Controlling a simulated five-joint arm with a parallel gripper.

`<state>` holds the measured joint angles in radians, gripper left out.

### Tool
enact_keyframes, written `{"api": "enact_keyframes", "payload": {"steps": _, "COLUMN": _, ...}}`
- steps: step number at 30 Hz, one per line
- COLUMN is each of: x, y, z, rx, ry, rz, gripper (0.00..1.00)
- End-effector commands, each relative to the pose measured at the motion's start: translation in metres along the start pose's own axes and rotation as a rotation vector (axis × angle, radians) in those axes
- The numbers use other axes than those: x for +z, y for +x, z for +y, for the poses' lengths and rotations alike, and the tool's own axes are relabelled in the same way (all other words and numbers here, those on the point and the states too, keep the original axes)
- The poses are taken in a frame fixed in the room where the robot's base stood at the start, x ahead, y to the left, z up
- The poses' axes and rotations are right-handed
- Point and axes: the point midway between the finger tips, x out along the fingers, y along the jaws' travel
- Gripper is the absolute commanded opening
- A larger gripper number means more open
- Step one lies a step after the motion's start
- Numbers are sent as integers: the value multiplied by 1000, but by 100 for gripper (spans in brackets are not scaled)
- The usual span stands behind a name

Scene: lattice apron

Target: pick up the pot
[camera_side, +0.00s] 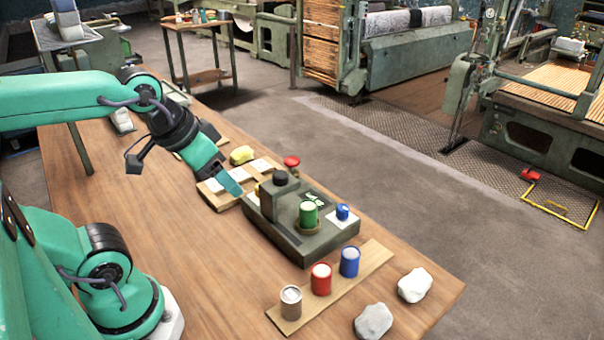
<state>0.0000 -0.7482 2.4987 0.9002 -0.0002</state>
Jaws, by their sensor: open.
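Several small pot-like cylinders are in view, and I cannot tell which one the task means. A green one (308,215) stands upright in a round seat on a dark grey-green block (325,246). A brown one (291,303), a red one (321,280) and a blue one (350,262) stand in a row on a thin wooden board (375,257) in front of the block. My gripper (233,184) points down and right, just left of the block's back end. It is open and holds none of the cylinders. Its far finger is mostly hidden.
The block also bears a black knob (280,178) and a small blue piece (342,211). A red knob (292,162) and yellow lump (242,155) sit behind. Two pale stones (415,285) (373,320) lie near the table's right corner. The table's (200,270) left-front area is bare.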

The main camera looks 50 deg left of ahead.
Motion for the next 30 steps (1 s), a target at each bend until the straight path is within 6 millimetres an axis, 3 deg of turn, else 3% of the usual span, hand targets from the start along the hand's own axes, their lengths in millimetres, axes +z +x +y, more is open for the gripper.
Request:
{"api": "enact_keyframes", "payload": {"steps": 7, "x": -10, "y": 4, "z": 0, "rx": 1, "ry": -6, "rz": -31, "gripper": 63}}
{"api": "enact_keyframes", "payload": {"steps": 14, "x": -34, "y": 16, "z": 2, "rx": 2, "ry": -19, "rz": -104, "gripper": 63}}
{"api": "enact_keyframes", "payload": {"steps": 30, "x": -94, "y": 76, "z": 7, "rx": -5, "ry": -58, "rz": -301, "gripper": 63}}
